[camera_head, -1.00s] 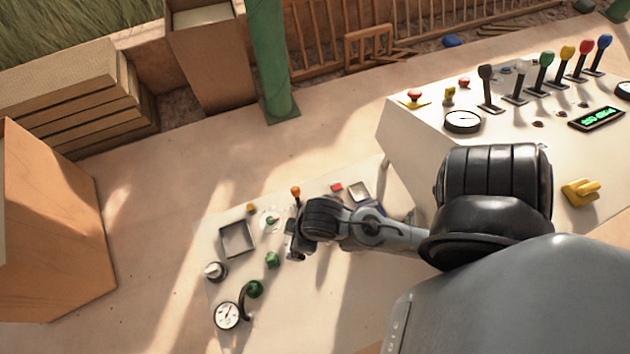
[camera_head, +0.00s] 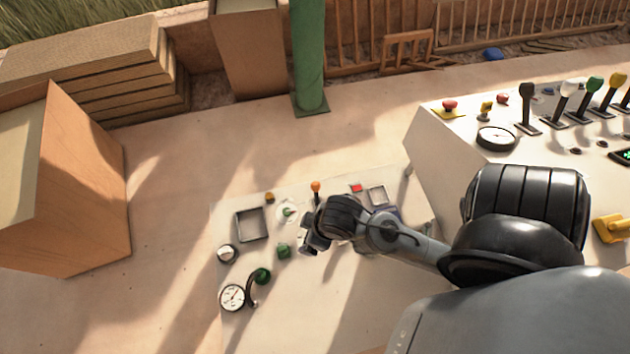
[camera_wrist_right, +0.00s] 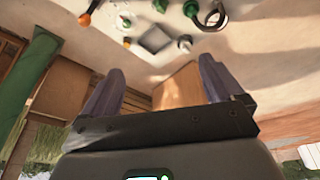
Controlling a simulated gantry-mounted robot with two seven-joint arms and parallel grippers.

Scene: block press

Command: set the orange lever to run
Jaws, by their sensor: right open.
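The orange lever (camera_head: 316,187) is a short dark stick with an orange ball knob. It stands near the back edge of the pale low panel (camera_head: 330,290) in the head view. The orange knob also shows at the top left of the right wrist view (camera_wrist_right: 85,19). My right gripper (camera_head: 307,238) hangs over the panel just in front of the lever, apart from it as far as I can see. In the wrist view its two fingers (camera_wrist_right: 160,85) are spread with nothing between them. My left gripper is in neither view.
A taller console (camera_head: 440,150) with several levers stands to the right. Open floor lies behind the panel.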

